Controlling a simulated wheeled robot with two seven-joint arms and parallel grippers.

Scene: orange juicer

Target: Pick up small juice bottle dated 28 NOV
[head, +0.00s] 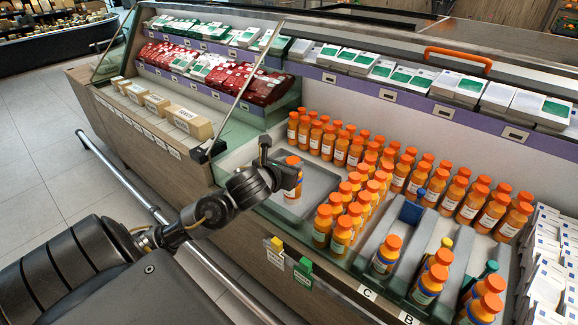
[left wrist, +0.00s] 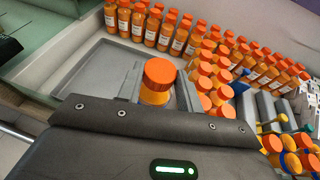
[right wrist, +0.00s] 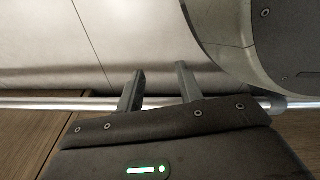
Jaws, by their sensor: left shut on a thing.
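My left gripper (head: 284,176) is shut on a small orange juice bottle (head: 292,192) with an orange cap, upright at the grey tray (head: 318,178) in the case. I cannot tell whether the bottle touches the tray. In the left wrist view the bottle (left wrist: 158,82) sits between the two fingers, its cap toward the camera. The date on its label is too small to read. My right gripper (right wrist: 158,88) is open and empty in the right wrist view, its fingers apart near a metal rail.
Several rows of similar bottles (head: 345,222) stand right of the tray. Larger bottles stand in lanes marked C (head: 368,293) and B (head: 408,318). White cartons (head: 548,262) fill the right side. A shelf of packs runs behind. The tray around the held bottle is mostly bare.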

